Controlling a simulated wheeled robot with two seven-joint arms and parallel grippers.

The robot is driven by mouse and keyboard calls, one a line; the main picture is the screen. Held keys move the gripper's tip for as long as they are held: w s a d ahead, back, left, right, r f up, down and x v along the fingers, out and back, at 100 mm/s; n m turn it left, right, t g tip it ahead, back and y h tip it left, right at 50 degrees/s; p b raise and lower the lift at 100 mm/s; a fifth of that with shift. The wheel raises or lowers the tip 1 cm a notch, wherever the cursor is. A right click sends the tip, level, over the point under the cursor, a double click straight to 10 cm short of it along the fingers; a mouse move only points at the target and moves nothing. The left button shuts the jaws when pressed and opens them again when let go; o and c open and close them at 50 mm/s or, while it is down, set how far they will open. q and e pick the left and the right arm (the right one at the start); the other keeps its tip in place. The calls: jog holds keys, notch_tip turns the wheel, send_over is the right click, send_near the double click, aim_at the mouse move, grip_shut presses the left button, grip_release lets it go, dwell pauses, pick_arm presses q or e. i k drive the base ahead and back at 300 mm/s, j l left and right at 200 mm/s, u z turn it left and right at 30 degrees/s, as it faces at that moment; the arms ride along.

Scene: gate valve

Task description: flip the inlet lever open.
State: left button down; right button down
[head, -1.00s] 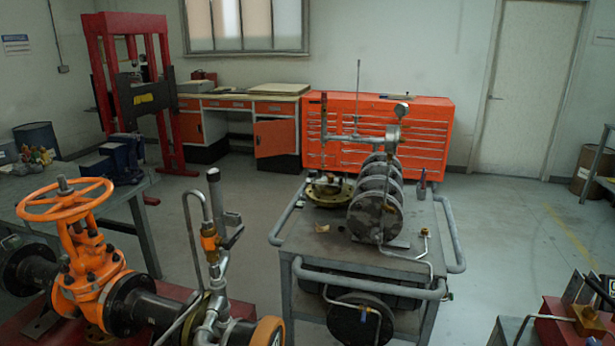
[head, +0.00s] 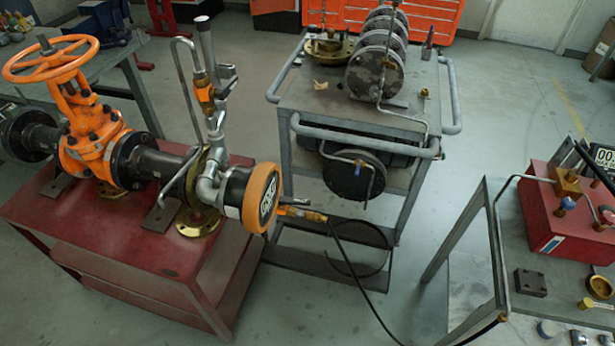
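The orange gate valve (head: 92,150) with its handwheel (head: 50,58) stands at the left in the head view, bolted between black flanged pipes. At its right end, upright silver piping carries a small orange-bodied valve (head: 205,95) with a grey lever (head: 226,75) beside it. A brass and orange fitting (head: 302,213) with a black hose sticks out right of the round orange-rimmed gauge (head: 262,200). I cannot tell for sure which part is the inlet lever. Neither of my grippers is in view.
The gate valve rests on a red stand (head: 150,255). A grey cart (head: 325,100) with round dark flanges stands at the middle. A bench (head: 480,250) at the right holds a red box (head: 560,215) and loose parts. Open floor lies between them.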

aim_at(283, 200)
jog(key=l, duration=0.45)
jog(key=k+l+u, duration=0.1)
jog(key=l, duration=0.35)
jog(key=k+l, duration=0.1)
jog(key=l, duration=0.4)
